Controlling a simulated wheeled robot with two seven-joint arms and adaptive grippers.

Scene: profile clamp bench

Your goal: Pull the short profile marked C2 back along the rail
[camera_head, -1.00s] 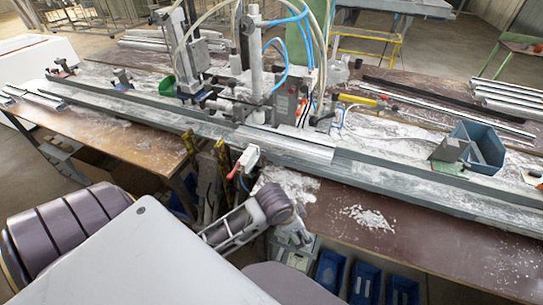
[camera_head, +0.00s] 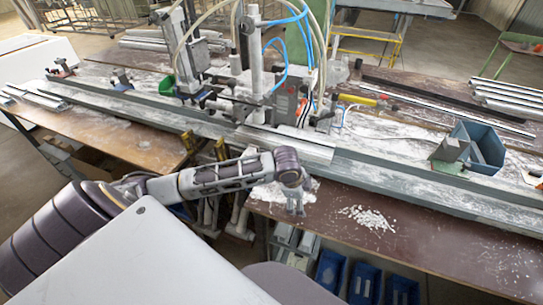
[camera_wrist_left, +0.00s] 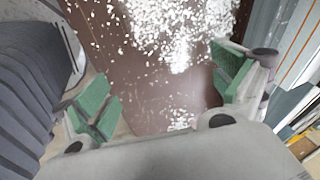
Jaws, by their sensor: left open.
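A short pale profile (camera_head: 290,147) lies on the long grey rail (camera_head: 400,182), in front of the clamp machine. I cannot read a C2 mark on it, so I cannot tell if it is the named one. My left gripper (camera_head: 296,207) is open and empty over the front edge of the brown bench, nearer to me than the rail and apart from the profile. In the left wrist view the green-padded fingers (camera_wrist_left: 165,92) stand wide apart over brown bench top and white chips. The right gripper is not in view.
The clamp machine (camera_head: 252,70) with blue hoses rises behind the rail. A blue-grey bin (camera_head: 485,150) stands at the right. White chips (camera_head: 367,217) lie on the bench (camera_head: 440,245) right of my gripper. Blue bins (camera_head: 365,283) sit below. The front bench top at right is mostly clear.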

